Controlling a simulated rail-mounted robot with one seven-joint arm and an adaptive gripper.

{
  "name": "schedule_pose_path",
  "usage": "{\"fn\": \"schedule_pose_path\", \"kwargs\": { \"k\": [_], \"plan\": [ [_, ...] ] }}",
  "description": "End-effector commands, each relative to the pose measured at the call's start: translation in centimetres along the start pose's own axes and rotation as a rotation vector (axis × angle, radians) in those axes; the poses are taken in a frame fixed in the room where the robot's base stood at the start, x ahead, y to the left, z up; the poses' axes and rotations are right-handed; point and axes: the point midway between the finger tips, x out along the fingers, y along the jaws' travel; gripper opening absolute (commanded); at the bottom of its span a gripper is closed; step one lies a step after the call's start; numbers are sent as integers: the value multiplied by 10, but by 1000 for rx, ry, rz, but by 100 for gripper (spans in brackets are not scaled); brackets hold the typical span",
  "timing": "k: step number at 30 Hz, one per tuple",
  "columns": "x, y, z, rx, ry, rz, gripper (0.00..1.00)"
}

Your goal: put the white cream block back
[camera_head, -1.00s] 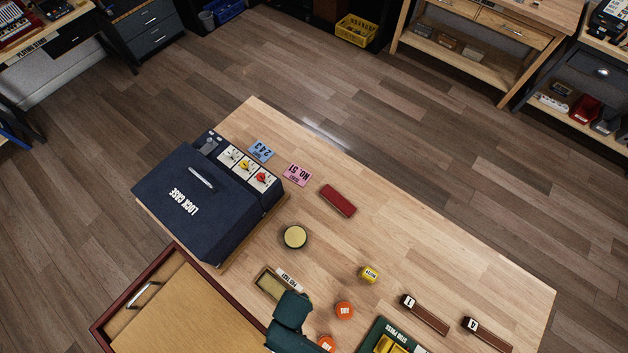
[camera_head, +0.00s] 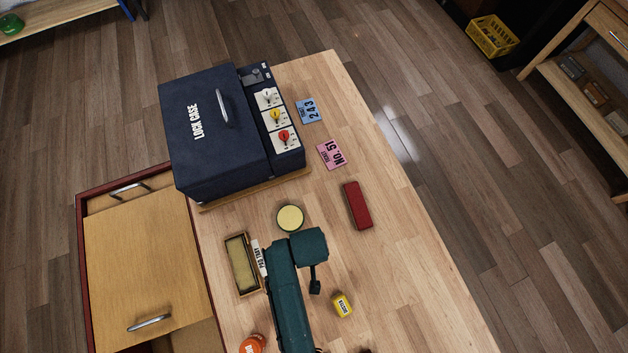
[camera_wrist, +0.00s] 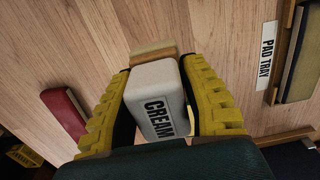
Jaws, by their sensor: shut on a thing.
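In the wrist view my gripper (camera_wrist: 162,118) has its yellow ribbed fingers shut on the sides of a white block (camera_wrist: 155,88) labelled CREAM. A tan strip (camera_wrist: 152,53) shows beyond the block's far end; I cannot tell whether it belongs to the block. The pad tray (camera_wrist: 304,55) lies apart from the gripper at the right. In the head view the pad tray (camera_head: 231,262) is a small wooden tray with a tan inside, left of my green arm. The arm hides the fingers and the white block there.
A round tin (camera_head: 290,218) with a yellow top stands just beyond my arm. A red block (camera_head: 357,205), a yellow piece (camera_head: 342,305) and an orange piece (camera_head: 252,344) are nearby. The dark lock case (camera_head: 215,130) stands at the back. The table's right side is mostly clear.

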Motion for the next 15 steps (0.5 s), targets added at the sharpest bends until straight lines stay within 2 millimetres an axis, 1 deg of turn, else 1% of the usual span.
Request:
{"fn": "schedule_pose_path", "kwargs": {
  "k": [1,7,10,12,15],
  "plan": [
    [11,0,0,0,-2,0,15],
    [37,0,0,1,0,0,16],
    [55,0,0,1,-2,0,15],
    [62,0,-1,1,2,1,15],
    [62,0,0,1,2,1,15]
  ]
}}
